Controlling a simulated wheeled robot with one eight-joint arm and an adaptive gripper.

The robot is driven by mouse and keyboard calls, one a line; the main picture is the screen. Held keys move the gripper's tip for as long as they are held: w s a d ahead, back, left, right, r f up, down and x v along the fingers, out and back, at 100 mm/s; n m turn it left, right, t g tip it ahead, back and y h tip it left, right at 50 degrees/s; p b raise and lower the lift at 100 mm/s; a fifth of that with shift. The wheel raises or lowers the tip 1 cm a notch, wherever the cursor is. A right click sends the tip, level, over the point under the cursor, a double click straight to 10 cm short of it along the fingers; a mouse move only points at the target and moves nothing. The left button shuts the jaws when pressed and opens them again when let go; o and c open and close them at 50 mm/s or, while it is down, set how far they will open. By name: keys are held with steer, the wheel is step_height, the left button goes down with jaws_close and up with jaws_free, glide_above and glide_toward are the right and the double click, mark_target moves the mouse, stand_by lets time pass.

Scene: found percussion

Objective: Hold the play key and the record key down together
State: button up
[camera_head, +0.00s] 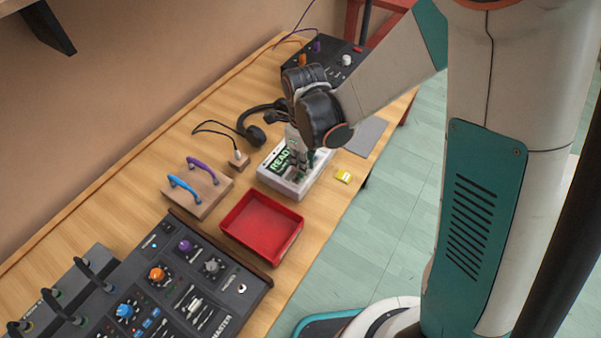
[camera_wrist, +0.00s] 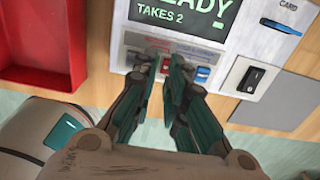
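The recorder (camera_head: 276,181) is a pale box with a dark screen reading "READY" on the bench; in the wrist view its screen (camera_wrist: 185,15) also reads "TAKES 2". A row of keys lies below the screen: a red key (camera_wrist: 165,65) and a blue key (camera_wrist: 201,76) show around my fingers. Their labels are too small or hidden to read, and I cannot tell if any key is down. My gripper (camera_wrist: 168,60) points down over the key row, fingers close together with a narrow gap and nothing held. Whether the fingertips touch the keys is unclear.
A red tray (camera_head: 257,212) stands beside the recorder. A black rocker switch (camera_wrist: 251,78) and a card slot lie at its other end. Headphones (camera_head: 255,130) and a mixer (camera_head: 190,275) are also on the bench.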

steer(key=shift+f+b, duration=0.7)
steer(key=shift+f, duration=0.1)
stand_by(0.5)
steer(key=shift+r, duration=0.15)
stand_by(0.5)
step_height(320, 180, up, 7)
steer(key=p, duration=0.4)
steer(key=shift+p, duration=0.4)
step_height(320, 180, up, 7)
steer(key=shift+r, duration=0.15)
stand_by(0.4)
